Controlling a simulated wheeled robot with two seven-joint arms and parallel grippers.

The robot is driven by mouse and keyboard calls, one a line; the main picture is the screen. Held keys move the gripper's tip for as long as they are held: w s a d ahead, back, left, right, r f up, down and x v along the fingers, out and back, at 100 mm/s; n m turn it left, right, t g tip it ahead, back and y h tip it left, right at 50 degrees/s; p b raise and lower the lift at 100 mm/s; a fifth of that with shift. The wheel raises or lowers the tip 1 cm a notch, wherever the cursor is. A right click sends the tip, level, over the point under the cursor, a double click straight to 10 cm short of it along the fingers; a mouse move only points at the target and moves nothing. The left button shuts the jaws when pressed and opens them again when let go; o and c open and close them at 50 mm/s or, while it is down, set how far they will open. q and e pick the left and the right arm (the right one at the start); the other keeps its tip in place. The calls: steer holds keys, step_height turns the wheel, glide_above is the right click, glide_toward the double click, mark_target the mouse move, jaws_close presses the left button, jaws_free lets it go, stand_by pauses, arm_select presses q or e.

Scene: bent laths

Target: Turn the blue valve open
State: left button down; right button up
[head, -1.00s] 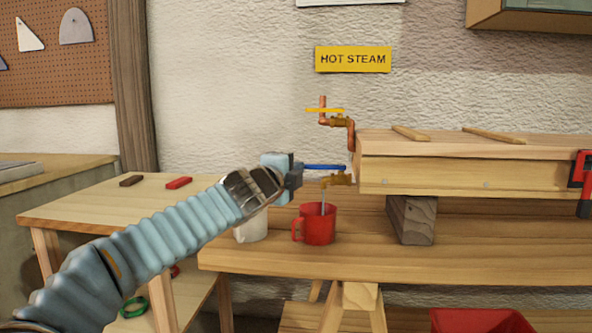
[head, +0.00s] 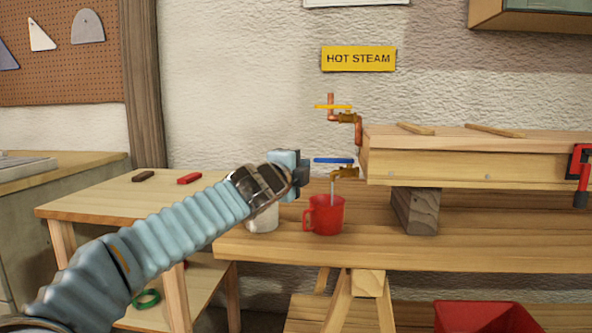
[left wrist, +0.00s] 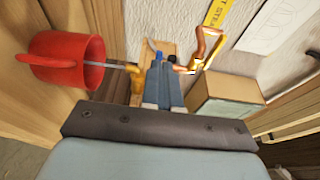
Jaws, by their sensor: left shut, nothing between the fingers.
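The blue valve lever (head: 333,160) sits on a brass tap (head: 345,173) at the left end of the wooden box. It lies about level across the head view. A thin stream (head: 332,188) runs from the tap into the red mug (head: 326,216). My left gripper (head: 305,169) is shut and empty, just left of the lever; I cannot tell whether it touches it. In the left wrist view, my fingers (left wrist: 163,85) point towards the lever (left wrist: 151,45), beside the brass tap (left wrist: 136,80). My right gripper is not in view.
A yellow-handled valve (head: 332,107) on a copper pipe is above the blue one, under the HOT STEAM sign (head: 358,59). A white mug (head: 263,218) stands behind my left wrist. The wooden box (head: 460,160) fills the right side.

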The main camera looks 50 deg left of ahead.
arm_select(q)
steer(key=s+a+p, duration=0.2)
steer(key=s+p, duration=0.1)
steer(key=s, duration=0.6)
steer(key=shift+s+a, duration=0.3)
steer(key=shift+s, duration=0.05)
